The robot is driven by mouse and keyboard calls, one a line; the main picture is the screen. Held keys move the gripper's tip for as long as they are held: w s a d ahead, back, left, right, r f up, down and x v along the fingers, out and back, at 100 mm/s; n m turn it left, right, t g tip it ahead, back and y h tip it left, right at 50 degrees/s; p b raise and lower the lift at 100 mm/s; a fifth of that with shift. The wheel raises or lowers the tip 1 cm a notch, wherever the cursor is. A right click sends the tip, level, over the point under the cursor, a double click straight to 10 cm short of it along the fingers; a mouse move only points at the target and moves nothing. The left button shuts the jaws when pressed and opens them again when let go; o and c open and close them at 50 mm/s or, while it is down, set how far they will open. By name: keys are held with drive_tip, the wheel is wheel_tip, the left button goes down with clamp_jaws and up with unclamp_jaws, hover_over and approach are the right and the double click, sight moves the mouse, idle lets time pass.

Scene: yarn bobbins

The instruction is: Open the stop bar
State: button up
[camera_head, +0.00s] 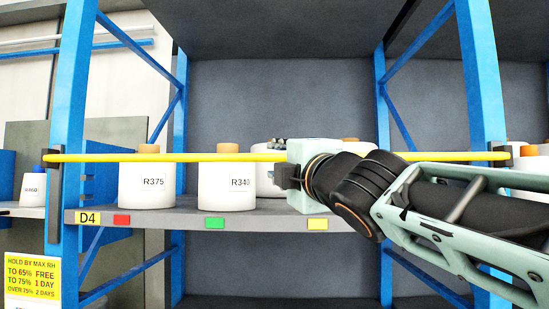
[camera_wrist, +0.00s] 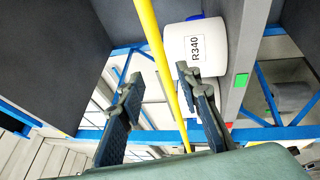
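The stop bar is a thin yellow bar (camera_head: 200,157) that runs level across the front of the shelf, from a dark bracket (camera_head: 53,158) on the left blue post to another (camera_head: 501,156) on the right post. My gripper (camera_head: 284,165) is at the middle of the bar in the head view and hides part of it. In the wrist view the two dark fingers of my gripper (camera_wrist: 158,78) are spread apart. The yellow bar (camera_wrist: 163,65) passes between them in the picture. I cannot tell whether a finger touches it.
White bobbins R375 (camera_head: 147,182) and one labelled about R340 (camera_head: 227,183) stand on the grey shelf (camera_head: 265,220) behind the bar. More bobbins are partly hidden by my arm. Blue posts (camera_head: 73,80) (camera_head: 481,80) flank the bay. A yellow notice (camera_head: 32,275) hangs lower left.

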sight(266, 158)
drive_tip(key=p+x, duration=0.1)
drive_tip(key=x, duration=0.7)
drive_tip(key=shift+w, duration=0.35)
drive_tip(key=shift+c, duration=0.5)
clamp_jaws()
